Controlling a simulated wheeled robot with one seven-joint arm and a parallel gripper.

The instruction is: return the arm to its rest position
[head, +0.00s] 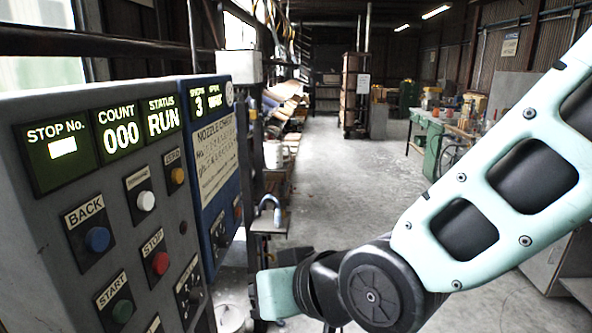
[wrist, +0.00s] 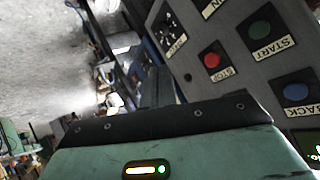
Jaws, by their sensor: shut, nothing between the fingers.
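My arm reaches in from the right in the head view and bends at a dark round joint low in the middle. Its teal end part lies just right of the control panel (head: 52,200); the fingers cannot be made out there. In the wrist view my gripper (wrist: 157,88) shows as narrow dark fingers beyond the teal hand, closed together with nothing seen between them. The panel also fills the right of the wrist view (wrist: 235,85). It has a blue BACK button (head: 97,239), a red STOP button (head: 160,263) and a green START button (head: 122,311).
The panel's displays read COUNT 000 and STATUS RUN. A blue panel (head: 205,150) marked "nozzle chart" adjoins it, close to my arm's end. A small stand (head: 268,224) is behind. Open concrete floor (head: 345,190) lies beyond, with a green workbench (head: 440,125) at right.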

